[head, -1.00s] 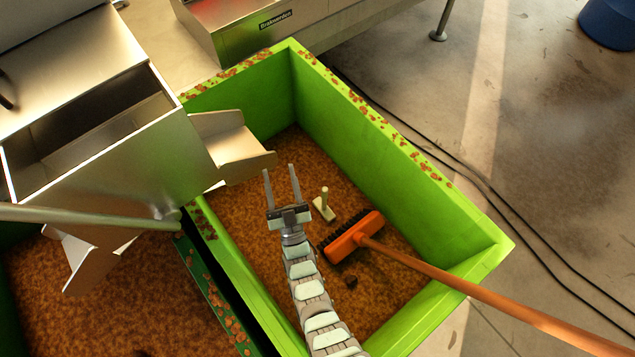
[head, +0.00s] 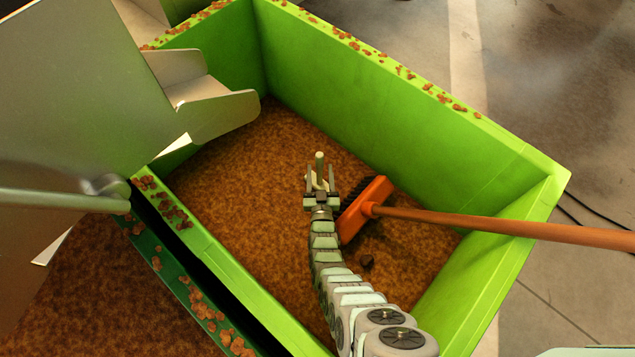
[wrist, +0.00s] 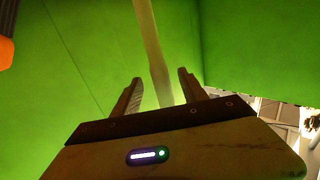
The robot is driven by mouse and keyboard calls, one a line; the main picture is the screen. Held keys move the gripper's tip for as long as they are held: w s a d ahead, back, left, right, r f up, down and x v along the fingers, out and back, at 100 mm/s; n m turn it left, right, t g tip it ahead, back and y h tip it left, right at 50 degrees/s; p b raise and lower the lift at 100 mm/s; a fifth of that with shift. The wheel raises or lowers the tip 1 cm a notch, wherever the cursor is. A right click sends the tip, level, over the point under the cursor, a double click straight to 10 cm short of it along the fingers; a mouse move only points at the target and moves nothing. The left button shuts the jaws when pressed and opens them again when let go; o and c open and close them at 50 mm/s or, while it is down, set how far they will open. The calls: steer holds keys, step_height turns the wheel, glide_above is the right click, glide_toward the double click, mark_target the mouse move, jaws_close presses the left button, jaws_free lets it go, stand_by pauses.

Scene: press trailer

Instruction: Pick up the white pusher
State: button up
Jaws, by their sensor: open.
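The white pusher (head: 319,160) stands in the green bin, with its pale handle upright and its flat base low behind my gripper. My gripper (head: 320,172) is open, and in the head view its two fingers appear on either side of the handle. In the wrist view the handle (wrist: 152,50) rises between the open fingers (wrist: 157,88). I cannot tell whether either finger touches it. The pusher's base is partly hidden by my gripper in the head view.
An orange broom (head: 365,205) lies just right of my gripper, its long handle crossing the right wall of the green bin (head: 400,110). A metal chute (head: 215,112) overhangs the bin's left side. Brown granular material covers the floor. A small dark lump (head: 367,261) lies near my arm.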

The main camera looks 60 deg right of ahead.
steer(key=shift+w+d+r, duration=0.1)
steer(key=shift+w+d, duration=0.1)
steer(key=shift+d, duration=0.25)
steer(key=b+x, duration=0.3)
steer(key=x, duration=0.2)
steer(key=shift+w, duration=0.15)
steer(key=shift+d, duration=0.1)
jaws_close()
stand_by(0.8)
